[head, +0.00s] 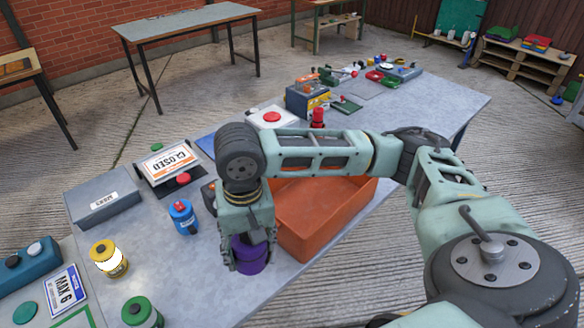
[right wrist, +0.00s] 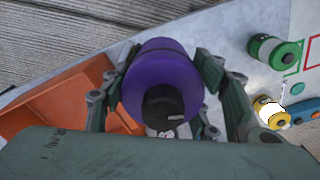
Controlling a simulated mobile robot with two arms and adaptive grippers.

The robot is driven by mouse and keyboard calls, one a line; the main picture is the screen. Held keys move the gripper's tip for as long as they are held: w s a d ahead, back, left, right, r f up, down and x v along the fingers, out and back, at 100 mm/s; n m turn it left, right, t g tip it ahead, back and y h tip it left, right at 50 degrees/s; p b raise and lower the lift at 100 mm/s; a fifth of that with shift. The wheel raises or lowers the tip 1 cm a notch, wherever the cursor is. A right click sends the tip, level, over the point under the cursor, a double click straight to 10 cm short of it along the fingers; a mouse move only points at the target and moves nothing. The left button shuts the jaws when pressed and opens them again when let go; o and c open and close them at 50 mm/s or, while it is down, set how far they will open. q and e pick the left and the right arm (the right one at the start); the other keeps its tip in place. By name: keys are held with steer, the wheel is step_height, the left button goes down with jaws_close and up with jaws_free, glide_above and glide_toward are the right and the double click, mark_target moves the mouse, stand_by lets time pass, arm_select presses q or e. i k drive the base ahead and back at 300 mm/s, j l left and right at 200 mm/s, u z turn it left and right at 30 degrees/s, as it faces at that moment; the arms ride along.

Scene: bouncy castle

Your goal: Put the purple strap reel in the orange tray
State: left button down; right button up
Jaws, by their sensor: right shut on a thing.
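The purple strap reel (head: 250,256) is between the fingers of my right gripper (head: 246,250), low over the grey table beside the left side of the orange tray. In the right wrist view the reel (right wrist: 162,80) fills the space between the fingers, its black hub toward the camera. My right gripper is shut on it. I cannot tell whether the reel touches the table. The orange tray (head: 320,222) stands just right of the gripper, partly behind my right arm; its visible inside is empty. Its edge also shows in the right wrist view (right wrist: 70,108). My left gripper is out of view.
Left of the gripper stand a blue reel (head: 184,217), a yellow reel (head: 108,258) and a green reel (head: 140,312). A grey box (head: 102,196) and a CLOSED sign (head: 168,162) lie behind. A red-buttoned white box (head: 271,117) stands beyond my arm.

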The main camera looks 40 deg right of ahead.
mark_target(327, 192)
steer(key=i+l+z, duration=0.15)
steer(key=l, duration=0.2)
steer(key=l+z, duration=0.15)
steer(key=l, duration=0.2)
steer(key=i+l+z, duration=0.3)
steer(key=l, duration=0.3)
steer(key=i, duration=0.05)
